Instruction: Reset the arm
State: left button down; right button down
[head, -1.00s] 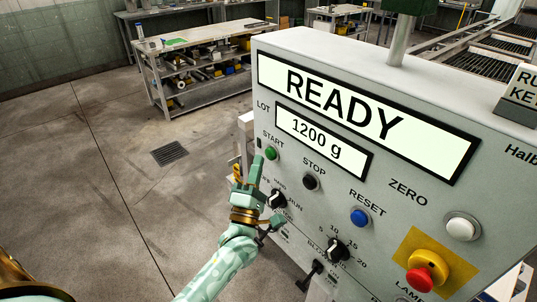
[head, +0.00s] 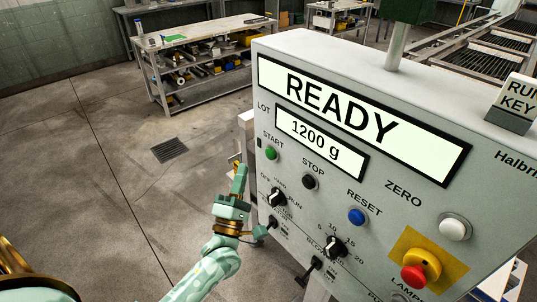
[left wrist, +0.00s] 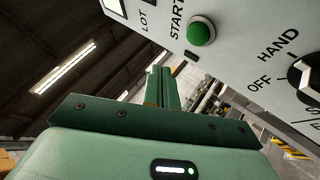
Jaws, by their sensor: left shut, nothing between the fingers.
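My left gripper (head: 239,180) is shut and empty. In the head view it stands in front of the left part of the grey control panel (head: 400,170), below and left of the green START button (head: 271,153), apart from it. In the left wrist view the closed fingers (left wrist: 162,88) point past the panel's edge, with the START button (left wrist: 201,32) above right and the OFF/HAND/RUN knob (left wrist: 305,75) at the right edge. The panel displays read READY and 1200 g. My right gripper does not show.
The panel also carries a black STOP button (head: 310,181), a blue RESET button (head: 356,216), a white ZERO button (head: 454,228) and a red emergency stop (head: 414,276). A workbench (head: 205,55) stands behind left. The floor left of the panel is clear, with a drain grate (head: 170,150).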

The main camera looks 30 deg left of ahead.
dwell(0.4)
pick_arm(q)
jog(key=d+f+m+g+h, duration=0.2)
jog(key=f+m+g+h, duration=0.1)
jog(key=f+m, duration=0.55)
jog(key=d+f+m+g+h, duration=0.25)
jog(key=f+m, duration=0.25)
jog(key=f, duration=0.6)
jog(key=s+f+m+g+b, duration=0.1)
jog(key=s+f+m+g, duration=0.3)
jog(key=f, duration=0.6)
jog(key=s+f+m+g+b, duration=0.2)
jog(key=s+f+m+g, duration=0.15)
jog(key=s+f, duration=0.5)
jog(key=s+f+m+g+b, duration=0.1)
jog(key=s+f+g, duration=0.2)
jog(key=s+f, duration=0.4)
jog(key=s+f+m+g+b, duration=0.2)
jog(key=s+f, duration=0.4)
jog(key=s, duration=0.7)
jog(key=s+a+f+m+g+b, duration=0.1)
jog(key=s+f+g, duration=0.4)
jog(key=s, duration=0.5)
notch_tip(320, 180, down, 3)
jog(key=shift+r+m, duration=0.15)
jog(key=shift+m, duration=0.15)
jog(key=shift+y, duration=0.25)
